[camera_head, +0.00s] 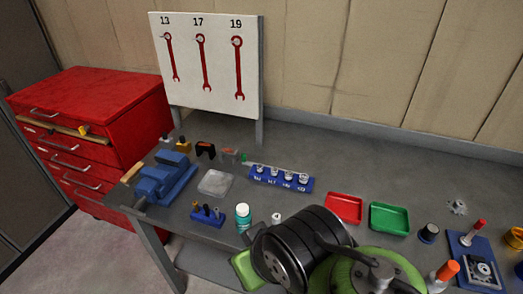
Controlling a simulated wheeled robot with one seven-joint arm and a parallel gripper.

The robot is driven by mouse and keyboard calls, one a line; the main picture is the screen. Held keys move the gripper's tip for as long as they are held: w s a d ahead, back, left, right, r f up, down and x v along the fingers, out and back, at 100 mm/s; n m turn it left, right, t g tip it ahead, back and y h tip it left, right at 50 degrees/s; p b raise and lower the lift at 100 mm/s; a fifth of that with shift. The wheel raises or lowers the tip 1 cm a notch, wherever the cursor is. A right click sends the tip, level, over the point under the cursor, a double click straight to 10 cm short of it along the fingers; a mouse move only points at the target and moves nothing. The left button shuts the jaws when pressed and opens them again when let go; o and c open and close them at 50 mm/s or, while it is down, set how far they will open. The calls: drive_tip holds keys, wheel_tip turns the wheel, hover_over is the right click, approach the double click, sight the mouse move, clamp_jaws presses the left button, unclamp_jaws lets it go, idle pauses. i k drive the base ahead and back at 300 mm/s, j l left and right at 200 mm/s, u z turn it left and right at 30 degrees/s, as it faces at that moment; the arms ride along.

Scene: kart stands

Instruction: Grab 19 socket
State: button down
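A blue socket rail (281,179) lies on the grey bench, in the middle of the camera_head view. Several silver sockets stand upright on it in a row. The labels on its front face are too small for me to read surely, so I cannot tell which socket is the 19. The rightmost socket (303,178) stands at the rail's right end. I cannot make out my gripper or its fingertips in this view.
Red (343,208) and green (389,219) trays lie right of the rail. A black ribbed drum (300,245) and green rounded parts fill the bottom middle. A blue vise (165,181) is at left. A wrench board (207,65) stands behind. Bare bench lies behind the trays.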

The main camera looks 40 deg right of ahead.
sight(273, 171)
drive_tip(key=z, duration=1)
drive_tip(key=i+j, duration=0.15)
drive_tip(key=j, duration=0.2)
drive_tip(key=i+j+z, duration=0.1)
drive_tip(key=j, duration=0.3)
drive_tip(key=i+j, duration=0.1)
drive_tip(key=j, duration=0.3)
drive_tip(key=i+j, duration=0.15)
drive_tip(key=j, duration=0.2)
drive_tip(key=i+j+z, duration=0.1)
drive_tip(key=j, duration=0.3)
